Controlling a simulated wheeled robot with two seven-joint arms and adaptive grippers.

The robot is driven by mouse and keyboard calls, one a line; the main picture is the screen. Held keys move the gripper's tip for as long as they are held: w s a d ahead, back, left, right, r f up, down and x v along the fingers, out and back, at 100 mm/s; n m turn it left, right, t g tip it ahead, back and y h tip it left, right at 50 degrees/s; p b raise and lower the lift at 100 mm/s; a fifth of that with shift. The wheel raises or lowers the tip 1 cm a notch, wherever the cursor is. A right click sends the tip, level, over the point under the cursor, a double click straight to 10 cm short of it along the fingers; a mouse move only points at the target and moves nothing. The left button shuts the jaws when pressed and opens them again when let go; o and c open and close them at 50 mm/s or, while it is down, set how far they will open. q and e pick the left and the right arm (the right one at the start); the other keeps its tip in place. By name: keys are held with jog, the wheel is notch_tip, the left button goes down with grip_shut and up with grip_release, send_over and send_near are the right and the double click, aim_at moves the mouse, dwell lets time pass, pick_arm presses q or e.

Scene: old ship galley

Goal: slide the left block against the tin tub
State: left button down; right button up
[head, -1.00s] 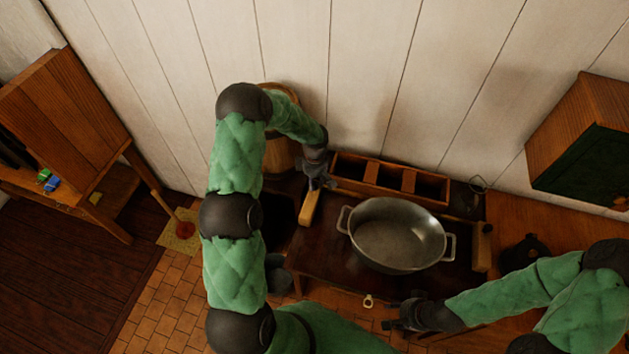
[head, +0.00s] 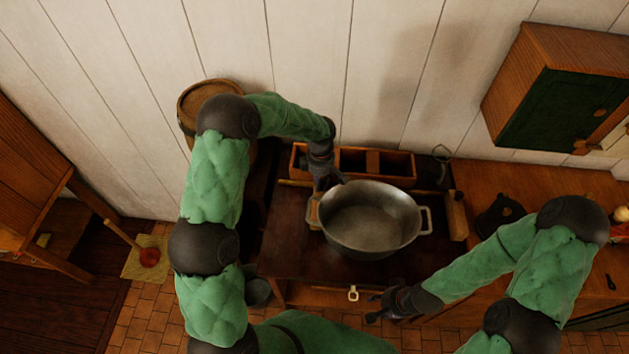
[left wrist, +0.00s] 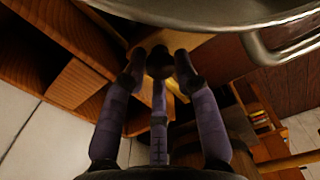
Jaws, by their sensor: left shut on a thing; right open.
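The tin tub (head: 370,220) is a round grey pan with side handles on the dark table (head: 285,240); its rim also shows in the left wrist view (left wrist: 255,45). The left block (head: 313,211), light wood, lies right beside the tub's left side, around its left handle; I cannot tell whether they touch. My left gripper (head: 327,182) is shut on the block's far end. The right block (head: 457,215) stands apart, right of the tub. My right gripper (head: 378,305) is open and empty at the table's front edge.
A wooden box with compartments (head: 400,165) stands behind the tub, close to my left gripper. A barrel (head: 195,100) is at the back left. A dark lidded pot (head: 498,218) stands on the right counter. The table's left part is bare.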

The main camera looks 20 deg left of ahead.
pick_arm(q)
jog(key=c, duration=0.9)
grip_release()
jog(key=shift+c, duration=0.2)
jog(key=shift+r, duration=0.1)
notch_tip(320, 180, up, 12)
